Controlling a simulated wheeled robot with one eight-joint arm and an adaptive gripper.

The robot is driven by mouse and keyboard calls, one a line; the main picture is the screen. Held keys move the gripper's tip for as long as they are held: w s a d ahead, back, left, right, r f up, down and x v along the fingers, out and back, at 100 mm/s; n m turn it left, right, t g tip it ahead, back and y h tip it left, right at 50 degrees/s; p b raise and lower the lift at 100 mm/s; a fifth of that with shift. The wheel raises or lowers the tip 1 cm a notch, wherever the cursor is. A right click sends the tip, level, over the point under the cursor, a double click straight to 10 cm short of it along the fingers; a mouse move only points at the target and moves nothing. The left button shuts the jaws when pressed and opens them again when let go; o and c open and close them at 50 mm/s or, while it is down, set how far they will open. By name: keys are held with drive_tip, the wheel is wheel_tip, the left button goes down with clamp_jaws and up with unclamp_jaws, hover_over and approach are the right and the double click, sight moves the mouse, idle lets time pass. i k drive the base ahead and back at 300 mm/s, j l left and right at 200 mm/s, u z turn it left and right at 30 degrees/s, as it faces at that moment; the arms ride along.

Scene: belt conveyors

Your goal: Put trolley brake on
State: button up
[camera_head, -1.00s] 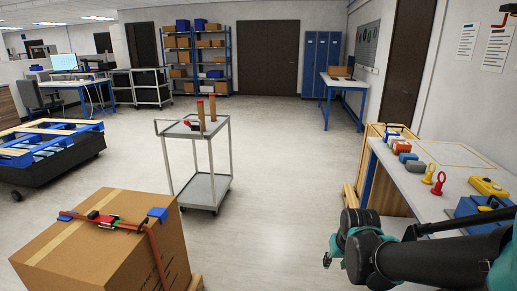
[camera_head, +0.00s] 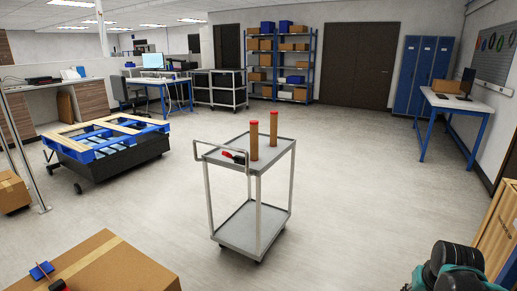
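The grey trolley (camera_head: 246,238) stands upright on the floor in the middle of the head view, with an upper and a lower shelf and a push handle at its left. A lever with a red grip and dark body (camera_head: 235,157) lies at the handle side of its top shelf; I cannot tell whether it is the brake or how it is set. Two brown tubes with red caps (camera_head: 254,140) (camera_head: 273,128) stand on the top shelf. The wheels are mostly hidden. Part of my arm shows at the bottom right, well apart from the trolley; my gripper is out of frame.
A cardboard box (camera_head: 105,265) is close at the bottom left. A blue pallet (camera_head: 95,150) on a dark wheeled base stands left of the trolley. A wooden crate (camera_head: 497,235) is at the right edge. The floor around and behind the trolley is clear.

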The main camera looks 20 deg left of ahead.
sight(226, 154)
drive_tip(key=i+l+u, duration=0.1)
drive_tip(key=i, duration=1.7)
drive_tip(key=u, duration=0.45)
drive_tip(key=i+u, duration=0.1)
drive_tip(key=u, duration=0.3)
drive_tip(key=l+u, duration=0.15)
drive_tip(key=u, duration=0.3)
drive_tip(key=i+u, duration=0.1)
drive_tip(key=u, duration=0.35)
drive_tip(key=i+u, duration=0.2)
drive_tip(key=u, duration=0.3)
drive_tip(key=i, duration=0.4)
drive_tip(key=k+j+z, duration=0.1)
drive_tip(key=k+j, duration=0.15)
drive_tip(key=k, duration=0.05)
